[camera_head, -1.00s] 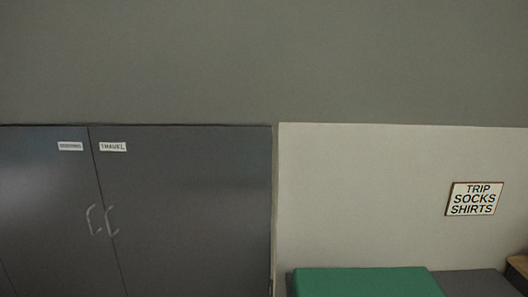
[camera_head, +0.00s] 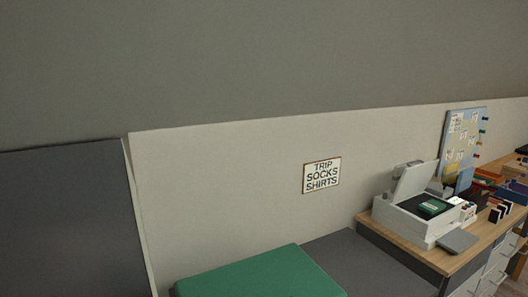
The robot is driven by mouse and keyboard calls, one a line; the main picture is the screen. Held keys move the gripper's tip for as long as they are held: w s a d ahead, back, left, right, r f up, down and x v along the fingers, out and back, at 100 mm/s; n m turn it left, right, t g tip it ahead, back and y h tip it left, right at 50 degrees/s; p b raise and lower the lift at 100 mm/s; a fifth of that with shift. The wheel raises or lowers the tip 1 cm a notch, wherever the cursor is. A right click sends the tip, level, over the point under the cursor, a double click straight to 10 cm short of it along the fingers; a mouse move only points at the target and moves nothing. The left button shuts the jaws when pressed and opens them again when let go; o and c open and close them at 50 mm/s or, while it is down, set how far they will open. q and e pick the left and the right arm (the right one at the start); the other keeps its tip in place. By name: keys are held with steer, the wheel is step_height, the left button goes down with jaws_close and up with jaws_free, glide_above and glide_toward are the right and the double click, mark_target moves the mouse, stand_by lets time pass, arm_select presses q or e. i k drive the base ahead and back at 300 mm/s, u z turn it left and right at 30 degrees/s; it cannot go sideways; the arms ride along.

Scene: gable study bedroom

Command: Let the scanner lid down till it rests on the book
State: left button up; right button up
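The scanner (camera_head: 408,223) is a white box on the wooden desk at the right. Its lid (camera_head: 415,181) stands raised, tilted up at the back left of the scanner. A dark book with a green patch on its cover (camera_head: 433,207) lies on the scanner bed under the raised lid. The lid and the book are apart. Neither of my grippers shows in the view.
The desk (camera_head: 395,244) has drawers and holds several small items right of the scanner. A pinboard (camera_head: 463,140) stands behind it. A green-topped surface (camera_head: 262,275) is at the bottom centre. A sign (camera_head: 321,175) hangs on the pale wall. A grey cabinet (camera_head: 70,220) stands left.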

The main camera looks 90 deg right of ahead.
mark_target(414, 179)
steer(key=z, duration=0.15)
steer(key=i, duration=0.3)
steer(key=z, duration=3.45)
steer(key=i, duration=0.2)
steer(key=z, duration=0.7)
steer(key=k, duration=0.45)
steer(key=z, duration=0.4)
steer(key=i, duration=1.5)
steer(key=u, duration=0.4)
